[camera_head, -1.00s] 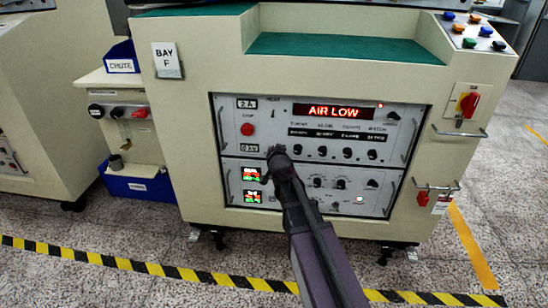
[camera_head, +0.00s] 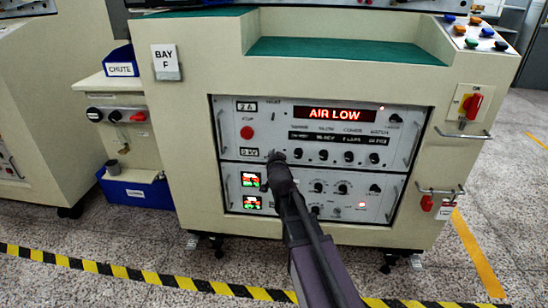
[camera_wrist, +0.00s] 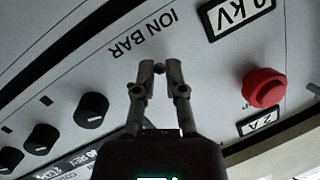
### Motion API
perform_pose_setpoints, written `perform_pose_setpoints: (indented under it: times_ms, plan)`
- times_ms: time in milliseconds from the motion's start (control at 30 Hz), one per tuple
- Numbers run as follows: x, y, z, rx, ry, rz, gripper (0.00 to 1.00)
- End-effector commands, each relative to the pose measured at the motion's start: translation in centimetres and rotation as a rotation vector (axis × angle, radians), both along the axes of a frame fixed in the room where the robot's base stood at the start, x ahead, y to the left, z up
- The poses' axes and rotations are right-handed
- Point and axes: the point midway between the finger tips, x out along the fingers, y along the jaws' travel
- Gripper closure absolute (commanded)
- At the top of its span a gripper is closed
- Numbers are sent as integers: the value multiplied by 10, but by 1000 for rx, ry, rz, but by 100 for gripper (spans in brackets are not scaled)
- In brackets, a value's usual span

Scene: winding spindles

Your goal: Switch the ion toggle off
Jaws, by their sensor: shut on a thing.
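The white control panel (camera_head: 282,120) shows a red AIR LOW display (camera_head: 335,114). In the wrist view the ION BAR label (camera_wrist: 143,36) is printed upside down beside my fingertips. My gripper (camera_wrist: 160,72) is shut on the small dark tip of the ion toggle (camera_wrist: 159,68), which shows between the fingertips. In the head view my gripper (camera_head: 274,156) reaches the panel just right of the 0 kV label (camera_head: 250,152) and hides the toggle. I cannot tell which way the toggle is tilted.
A red stop button (camera_wrist: 264,88) sits beside my fingers, with the 2 A label (camera_wrist: 260,122) beyond it. Several black knobs (camera_wrist: 91,110) stand on the other side. A red rotary switch (camera_head: 473,106) is at the machine's right. Yellow-black floor tape (camera_head: 130,272) crosses in front.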

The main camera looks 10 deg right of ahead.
Motion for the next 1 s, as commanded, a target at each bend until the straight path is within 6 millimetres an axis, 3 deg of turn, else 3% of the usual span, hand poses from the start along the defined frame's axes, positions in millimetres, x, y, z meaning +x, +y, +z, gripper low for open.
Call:
perform_pose_setpoints:
  times_ms: [67, 100, 200, 1000]
  plan:
    - [1, 0, 1, 0, -2, 1, 100]
    - [1, 0, 1, 0, -2, 1, 76]
    - [1, 0, 0, 0, -1, 0, 51]
    - [0, 0, 5, 15, 46, -1, 51]
